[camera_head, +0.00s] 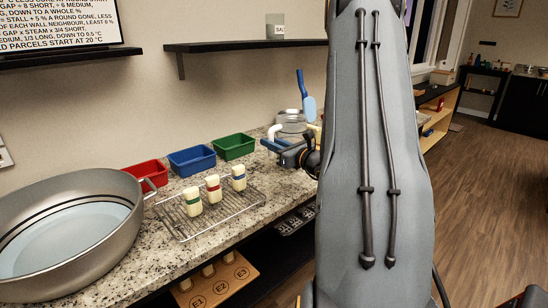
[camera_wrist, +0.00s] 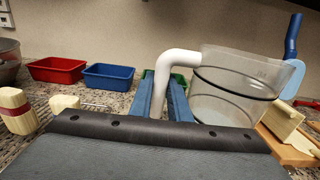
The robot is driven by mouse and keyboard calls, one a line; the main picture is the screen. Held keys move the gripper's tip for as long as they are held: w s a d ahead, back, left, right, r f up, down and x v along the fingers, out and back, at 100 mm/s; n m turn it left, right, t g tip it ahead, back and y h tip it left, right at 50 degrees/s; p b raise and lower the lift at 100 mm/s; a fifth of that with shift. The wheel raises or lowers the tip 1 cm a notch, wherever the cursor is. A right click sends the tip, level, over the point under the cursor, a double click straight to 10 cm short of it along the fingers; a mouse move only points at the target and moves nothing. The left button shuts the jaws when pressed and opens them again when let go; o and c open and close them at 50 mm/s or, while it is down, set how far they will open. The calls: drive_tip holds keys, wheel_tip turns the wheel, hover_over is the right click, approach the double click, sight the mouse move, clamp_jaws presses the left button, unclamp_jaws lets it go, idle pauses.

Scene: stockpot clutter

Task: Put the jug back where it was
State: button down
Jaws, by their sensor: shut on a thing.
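The jug (camera_wrist: 235,90) is clear, with dark bands and a white handle (camera_wrist: 178,58). It stands roughly upright at the right in the wrist view. In the head view the jug (camera_head: 291,121) is at the far part of the counter, partly hidden by my gripper and arm. My gripper (camera_wrist: 165,98) has blue fingers on either side of the handle and is shut on it. In the head view my gripper (camera_head: 288,152) is over the counter's far end. I cannot tell whether the jug's base touches the counter.
A blue-handled utensil (camera_wrist: 293,38) is beside the jug, near a wooden board (camera_wrist: 290,145). Red (camera_head: 146,176), blue (camera_head: 192,160) and green (camera_head: 234,146) bins line the wall. A wire rack (camera_head: 222,213) holds three banded pale blocks. A large pan (camera_head: 125,190) stands at left.

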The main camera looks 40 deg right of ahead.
sight(272, 156)
drive_tip(key=shift+f+p, duration=0.4)
drive_tip(key=shift+f, duration=2.2)
drive_tip(key=c, duration=1.7)
unclamp_jaws()
drive_tip(key=shift+f, duration=0.1)
drive_tip(key=shift+o, duration=0.2)
